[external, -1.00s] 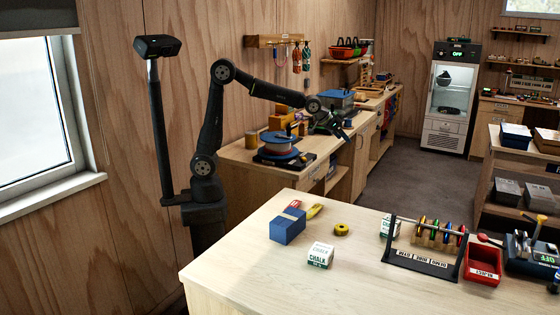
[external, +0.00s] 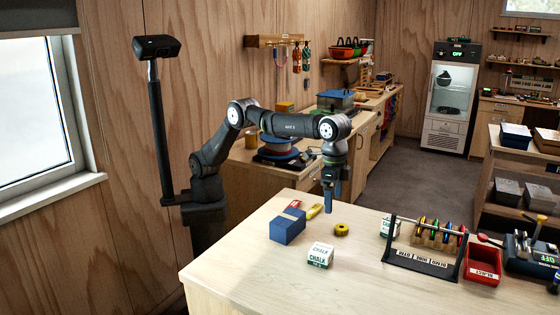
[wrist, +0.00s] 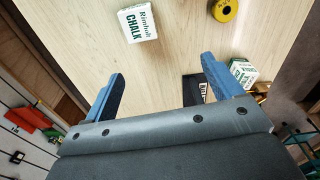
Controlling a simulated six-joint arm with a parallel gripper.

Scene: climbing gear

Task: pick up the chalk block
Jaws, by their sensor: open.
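A white chalk block (external: 320,256) with green lettering sits on the pale wooden table, in front of the blue box. It shows near the top of the wrist view (wrist: 138,24). A second white chalk block (external: 390,227) stands beside the black rack, and also appears right of the right finger in the wrist view (wrist: 243,72). My gripper (external: 331,203) points down above the table's back edge, behind the yellow tape roll. Its blue fingers are spread with nothing between them in the wrist view (wrist: 162,68).
A blue box (external: 287,227), red and yellow tools and a yellow tape roll (external: 341,230) lie near the first chalk block. A black rack (external: 425,245) and a red bin (external: 481,262) stand to the right. The table's front is clear.

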